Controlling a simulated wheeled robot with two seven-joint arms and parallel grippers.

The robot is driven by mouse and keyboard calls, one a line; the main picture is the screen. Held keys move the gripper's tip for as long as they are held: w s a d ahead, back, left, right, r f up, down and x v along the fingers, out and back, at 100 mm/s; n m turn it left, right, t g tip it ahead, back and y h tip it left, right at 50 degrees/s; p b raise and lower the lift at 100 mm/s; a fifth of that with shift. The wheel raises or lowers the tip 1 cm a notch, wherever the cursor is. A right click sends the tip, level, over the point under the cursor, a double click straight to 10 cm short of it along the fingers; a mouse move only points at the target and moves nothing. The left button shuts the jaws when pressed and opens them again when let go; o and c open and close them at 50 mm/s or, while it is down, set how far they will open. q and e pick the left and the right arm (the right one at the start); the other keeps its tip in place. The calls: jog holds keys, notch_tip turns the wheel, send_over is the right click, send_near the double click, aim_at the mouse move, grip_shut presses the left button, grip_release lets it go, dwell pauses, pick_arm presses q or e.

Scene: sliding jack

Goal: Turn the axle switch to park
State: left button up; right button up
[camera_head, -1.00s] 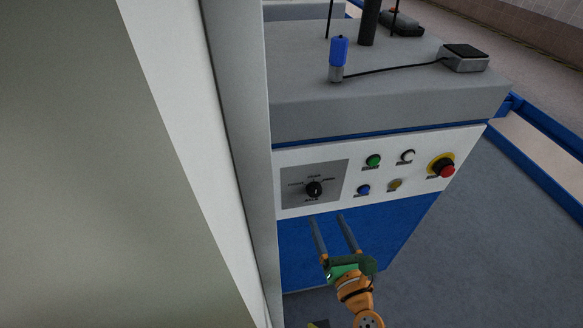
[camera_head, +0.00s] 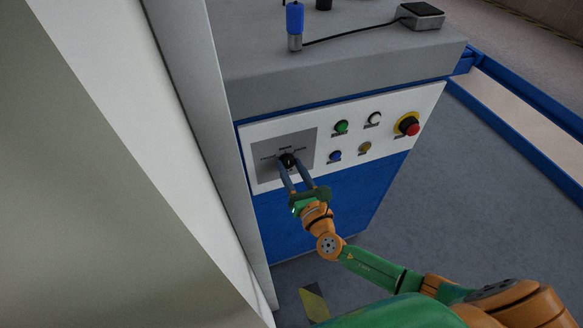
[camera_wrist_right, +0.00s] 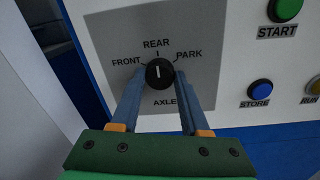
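The axle switch is a round black knob (camera_wrist_right: 159,73) with a white pointer line, on a grey plate (camera_wrist_right: 103,38) marked FRONT, REAR, PARK and AXLE. The pointer line points up, toward REAR; PARK is at the upper right. My right gripper (camera_wrist_right: 160,77) has its two blue-grey fingers on either side of the knob, still apart. I cannot tell whether they touch it. In the head view, the right gripper (camera_head: 289,165) reaches up to the knob from below, and its fingertips partly hide it. My left gripper is not in view.
Right of the switch are a green START button (camera_wrist_right: 285,8), a blue STORE button (camera_wrist_right: 260,90) and a red emergency stop (camera_head: 411,128). A pale wall or post (camera_head: 125,130) stands close on the left. Open floor (camera_head: 470,200) lies to the right.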

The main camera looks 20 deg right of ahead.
grip_shut()
jog(key=shift+f+m+b, duration=0.2)
jog(key=shift+m+b, duration=0.8)
jog(key=shift+b, duration=0.05)
jog(key=m+b, duration=0.2)
jog(key=m, duration=0.1)
jog(key=shift+m+b, duration=0.3)
jog(key=shift+b, duration=0.05)
jog(key=m+b, duration=0.2)
jog(key=m, duration=0.1)
jog(key=shift+r+m+h+b, duration=0.1)
jog(key=shift+m+h+b, duration=0.35)
jog(key=shift+m, duration=1.25)
jog(key=shift+t, duration=0.3)
jog(key=o, duration=1)
grip_release()
